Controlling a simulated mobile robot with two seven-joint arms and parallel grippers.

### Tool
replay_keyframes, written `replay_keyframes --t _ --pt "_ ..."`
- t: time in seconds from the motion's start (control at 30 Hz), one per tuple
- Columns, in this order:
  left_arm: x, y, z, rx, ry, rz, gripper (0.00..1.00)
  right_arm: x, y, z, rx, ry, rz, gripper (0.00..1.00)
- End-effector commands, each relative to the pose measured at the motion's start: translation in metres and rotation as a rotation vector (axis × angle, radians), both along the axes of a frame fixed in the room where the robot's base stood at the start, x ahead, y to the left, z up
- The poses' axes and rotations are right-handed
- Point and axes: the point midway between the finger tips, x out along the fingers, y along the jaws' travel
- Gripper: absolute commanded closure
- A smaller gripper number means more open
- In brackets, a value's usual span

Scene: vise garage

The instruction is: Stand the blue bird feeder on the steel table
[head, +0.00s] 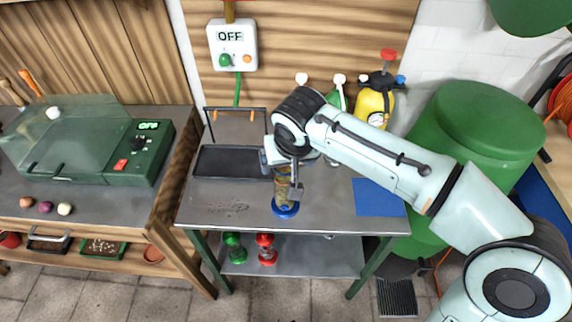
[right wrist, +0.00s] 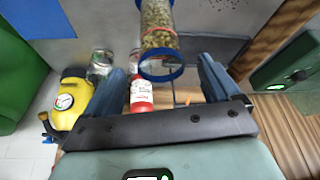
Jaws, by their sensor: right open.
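The blue bird feeder is a clear tube of seed with blue ends. In the head view its blue base (head: 286,208) is on the steel table (head: 325,207) and the tube looks upright, its upper part hidden by my right gripper (head: 283,172). In the right wrist view the seed tube (right wrist: 157,25) runs away from the camera, its near blue ring between the fingertips of my right gripper (right wrist: 163,70). The fingers are open, with a gap on both sides of the feeder. My left gripper is not in view.
A blue mat (head: 377,198) lies at the table's right. A black tray (head: 232,161) and spilled seed are at its left. Spray bottles and a yellow sprayer (head: 373,106) stand behind. Green (head: 235,247) and red (head: 266,248) feeders stand on the shelf below.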

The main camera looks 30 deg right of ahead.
Motion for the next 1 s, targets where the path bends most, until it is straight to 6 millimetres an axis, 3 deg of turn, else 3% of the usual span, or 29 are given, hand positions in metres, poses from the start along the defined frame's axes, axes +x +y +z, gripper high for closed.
replay_keyframes --t 0.1,0.3,1.0 --pt "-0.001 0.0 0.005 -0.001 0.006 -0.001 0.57 -0.009 0.003 0.025 0.002 -0.004 0.001 0.1" --pt "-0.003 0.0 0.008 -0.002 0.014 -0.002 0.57 -0.018 0.006 0.046 0.001 -0.001 0.0 0.1" --pt "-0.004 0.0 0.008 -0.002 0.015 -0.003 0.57 -0.02 0.006 0.049 0.0 0.0 0.001 0.1"
